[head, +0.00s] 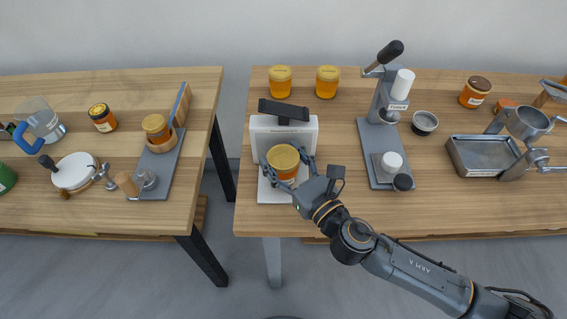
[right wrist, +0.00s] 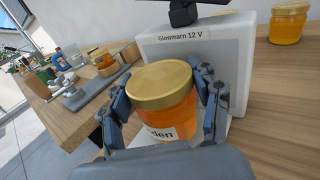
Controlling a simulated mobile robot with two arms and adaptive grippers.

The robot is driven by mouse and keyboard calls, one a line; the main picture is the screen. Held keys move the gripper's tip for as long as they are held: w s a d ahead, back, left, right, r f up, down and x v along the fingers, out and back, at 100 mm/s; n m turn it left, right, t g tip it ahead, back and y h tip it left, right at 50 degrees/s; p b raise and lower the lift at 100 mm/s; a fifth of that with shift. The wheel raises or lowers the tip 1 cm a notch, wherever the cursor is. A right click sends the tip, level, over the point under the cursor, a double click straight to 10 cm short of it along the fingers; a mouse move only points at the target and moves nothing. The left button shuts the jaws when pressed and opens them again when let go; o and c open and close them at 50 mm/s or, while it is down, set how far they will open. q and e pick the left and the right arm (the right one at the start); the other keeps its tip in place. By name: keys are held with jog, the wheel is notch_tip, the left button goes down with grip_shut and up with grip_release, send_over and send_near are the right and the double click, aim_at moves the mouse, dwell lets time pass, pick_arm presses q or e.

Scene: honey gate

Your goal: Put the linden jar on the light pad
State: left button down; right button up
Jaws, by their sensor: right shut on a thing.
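The linden jar (head: 283,156) has a gold lid and amber contents. In the right wrist view the jar (right wrist: 165,108) shows a white label with the letters "den"; the rest of the label is hidden. My right gripper (head: 287,165) is shut on it, with fingers around both sides. The jar is upright over the white light pad (head: 268,193), in front of its upright white panel, marked "Glowmarn 12 V" (right wrist: 215,58). I cannot tell whether the jar's bottom touches the pad. My left gripper is not in view.
Two gold-lidded jars (head: 280,82) (head: 327,82) stand behind the panel. A grey stand with a lever (head: 380,145) is to the right, with a metal tray (head: 482,157) beyond. Another jar (head: 156,128) sits on a stand on the left table, across a gap.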

jog(key=shift+f, duration=0.55)
jog(key=shift+f, duration=0.2)
jog(key=o, duration=1.5)
